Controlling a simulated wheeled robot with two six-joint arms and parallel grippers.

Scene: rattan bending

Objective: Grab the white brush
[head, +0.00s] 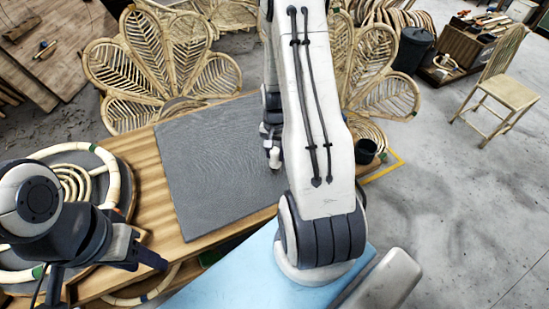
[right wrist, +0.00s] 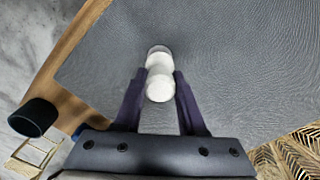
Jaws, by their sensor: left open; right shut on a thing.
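The white brush (right wrist: 159,84) is between the two dark fingers of my right gripper (right wrist: 160,80) in the right wrist view. The fingers are shut on it, one on each side, over the grey mat. In the head view my right gripper (head: 272,148) is largely hidden behind my right arm, and a small white part of the brush (head: 275,158) shows at its tip. I cannot tell whether the brush touches the mat. My left gripper (head: 108,278) is open and empty at the lower left, near the rattan rings.
The grey mat (head: 215,165) covers much of the wooden table (head: 150,175) and is otherwise clear. A black cup (head: 366,151) stands by the table's right end; it also shows in the right wrist view (right wrist: 33,117). Rattan rings (head: 75,180) lie at left. Rattan chairs (head: 150,65) stand behind.

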